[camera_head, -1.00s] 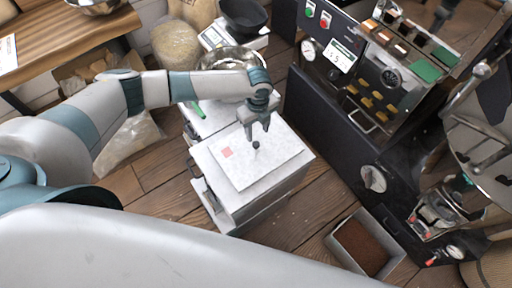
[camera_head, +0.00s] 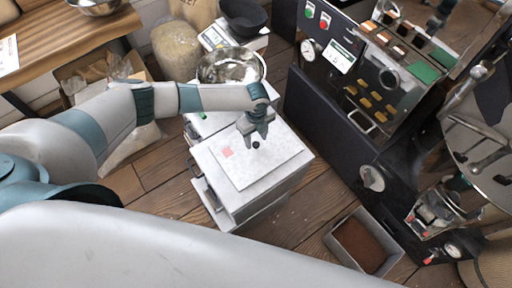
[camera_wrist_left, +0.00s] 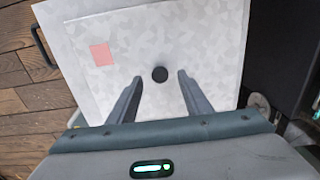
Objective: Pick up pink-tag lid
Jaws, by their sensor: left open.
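The pink-tag lid (camera_head: 252,166) is a flat, pale, mottled square panel with a pink square tag (camera_head: 227,152) and a small dark round knob (camera_head: 256,145). It lies on top of a white box-like cabinet (camera_head: 243,211). In the left wrist view the lid (camera_wrist_left: 200,45) fills the upper middle, with the knob (camera_wrist_left: 160,74) between and just beyond the fingertips. My left gripper (camera_head: 257,141) is open above the lid, its fingers to either side of the knob and not closed on it. My right gripper is not in view.
A steel bowl (camera_head: 231,66) stands behind the cabinet, near a scale with a black bowl (camera_head: 244,17). A dark roasting machine (camera_head: 335,125) stands close on the right. A bin of brown grounds (camera_head: 363,243) sits on the wooden floor.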

